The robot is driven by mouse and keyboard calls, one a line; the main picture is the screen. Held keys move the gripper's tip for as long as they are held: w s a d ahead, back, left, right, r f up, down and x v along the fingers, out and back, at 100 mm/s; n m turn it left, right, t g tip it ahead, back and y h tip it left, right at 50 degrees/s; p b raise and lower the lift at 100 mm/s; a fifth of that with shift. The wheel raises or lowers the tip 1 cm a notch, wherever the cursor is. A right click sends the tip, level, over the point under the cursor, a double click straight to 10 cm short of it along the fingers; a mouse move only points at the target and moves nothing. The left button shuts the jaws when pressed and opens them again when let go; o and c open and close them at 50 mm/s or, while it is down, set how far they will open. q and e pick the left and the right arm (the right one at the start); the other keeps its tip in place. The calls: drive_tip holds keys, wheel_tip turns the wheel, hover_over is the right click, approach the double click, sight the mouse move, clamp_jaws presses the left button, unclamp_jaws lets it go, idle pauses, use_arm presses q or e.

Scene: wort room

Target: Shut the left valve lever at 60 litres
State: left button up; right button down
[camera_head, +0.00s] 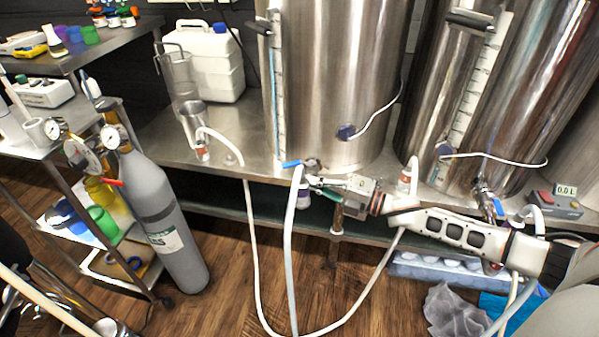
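The left steel tank (335,70) has a white scale strip with a sight tube (277,95) on its front left. The tube looks bluish, but its level and marks are too small to read. Below it, the left valve's blue lever (292,164) sticks out to the left, roughly level, above a pale hose. My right gripper (314,182) comes in from the right, just below and right of this lever. Its fingertips are close to the valve; contact and finger opening are unclear. My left gripper is not in view.
A second steel tank (470,90) with its own scale and blue valve lever (499,207) stands at right. Hoses hang in front of the steel bench (225,150). A grey gas cylinder (160,215) stands at left, on open wooden floor.

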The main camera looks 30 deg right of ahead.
sight(287, 166)
drive_tip(key=shift+w+d+b, duration=0.1)
drive_tip(key=shift+w+b, duration=0.45)
drive_tip(key=shift+w, duration=1.7)
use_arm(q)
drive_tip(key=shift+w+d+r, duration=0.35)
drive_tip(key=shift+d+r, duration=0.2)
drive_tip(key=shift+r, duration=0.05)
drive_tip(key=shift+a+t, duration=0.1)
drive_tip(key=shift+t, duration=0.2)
use_arm(e)
drive_tip(key=shift+w+r, duration=0.1)
drive_tip(key=shift+r, duration=0.05)
